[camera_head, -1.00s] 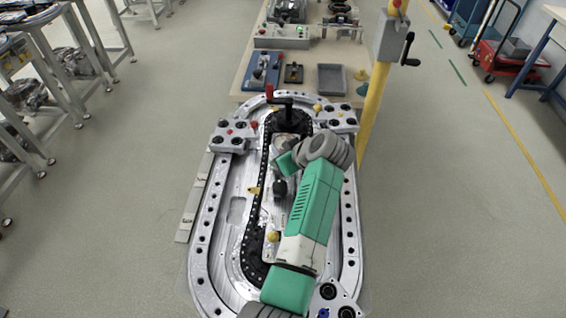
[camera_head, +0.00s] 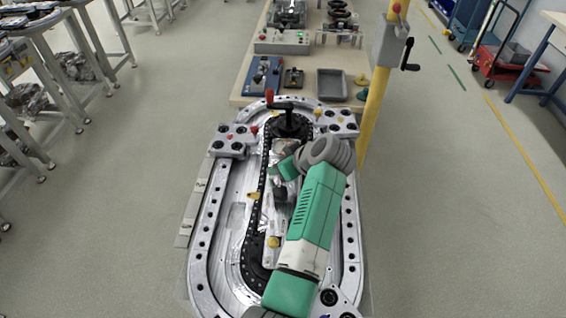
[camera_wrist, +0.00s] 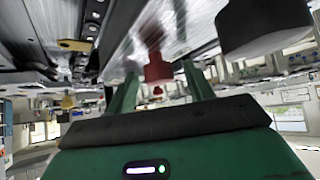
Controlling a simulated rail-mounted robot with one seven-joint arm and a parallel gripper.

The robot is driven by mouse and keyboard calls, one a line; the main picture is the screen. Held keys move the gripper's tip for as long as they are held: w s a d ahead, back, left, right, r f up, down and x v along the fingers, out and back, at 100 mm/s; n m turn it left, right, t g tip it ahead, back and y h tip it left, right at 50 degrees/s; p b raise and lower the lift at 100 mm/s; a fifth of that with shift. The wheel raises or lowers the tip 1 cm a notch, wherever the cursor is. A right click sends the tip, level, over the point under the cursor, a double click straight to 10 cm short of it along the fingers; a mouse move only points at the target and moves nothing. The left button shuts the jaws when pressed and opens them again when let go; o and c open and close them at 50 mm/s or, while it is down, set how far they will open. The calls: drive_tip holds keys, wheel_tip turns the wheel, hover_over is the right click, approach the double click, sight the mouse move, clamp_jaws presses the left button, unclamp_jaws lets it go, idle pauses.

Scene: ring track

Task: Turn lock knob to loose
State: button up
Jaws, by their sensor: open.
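In the wrist view a red knob (camera_wrist: 157,68) shows between and just beyond the two green fingers of my gripper (camera_wrist: 160,82). The fingers are apart, and I see no contact with the knob. A dark block (camera_wrist: 262,27) hangs close at the upper right of that view. In the head view my gripper (camera_head: 281,168) reaches left over the middle of the ring track (camera_head: 204,236), partly behind my wrist. The knob between the fingers cannot be picked out there. I cannot tell which way the knob is turned.
A small red knob (camera_head: 254,129) sits by the left corner block. Yellow knobs (camera_head: 253,196) stand along the inner track. A yellow post (camera_head: 374,110) rises at the right. A bench with a grey tray (camera_head: 331,84) lies beyond.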

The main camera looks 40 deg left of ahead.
drive_tip(key=p+v, duration=0.1)
drive_tip(key=v, duration=0.6)
drive_tip(key=shift+d+r+p, duration=0.2)
drive_tip(key=shift+d+p, duration=0.05)
drive_tip(key=shift+p, duration=0.1)
drive_tip(key=w+d+r+m+t+h, duration=0.1)
drive_tip(key=d+r+m+t, duration=0.3)
drive_tip(key=d+r+t, duration=0.6)
drive_tip(key=w+d+r+m+t+h, duration=0.15)
drive_tip(key=d+r+m+t, duration=0.4)
drive_tip(key=r, duration=0.75)
drive_tip(key=s+d+r+m+t+h+p, duration=0.1)
drive_tip(key=s+d+r+m+t+h, duration=0.7)
drive_tip(key=s+d+r, duration=1.05)
wheel_tip(320, 180, up, 32)
drive_tip(key=a+y+p, duration=0.2)
drive_tip(key=p, duration=2.8)
drive_tip(key=shift+s+n, duration=0.45)
